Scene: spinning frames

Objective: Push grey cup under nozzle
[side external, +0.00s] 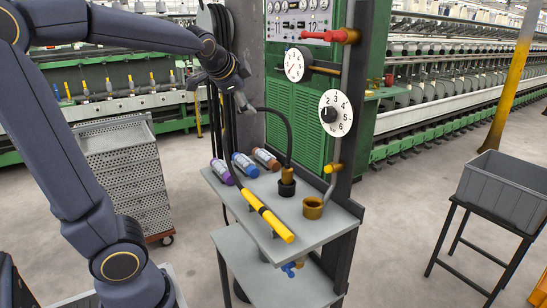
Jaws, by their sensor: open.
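A small dark grey or black cup (287,189) stands on the grey work table. A brass nozzle (288,173) on a black hose appears right above or in its mouth; I cannot tell which. A brass-coloured cup (313,211) stands nearer the front right, close to the lower end of a grey pipe (329,187) with a yellow tap. No clearly lighter grey cup shows on the table top. My gripper (243,105) is open and empty, high above the table's back left, apart from both cups. Its fingers are small and partly lost against the dark hoses.
A yellow bar (268,217) runs along the left edge of the table (325,230). A dark upright post with dials stands at the right.

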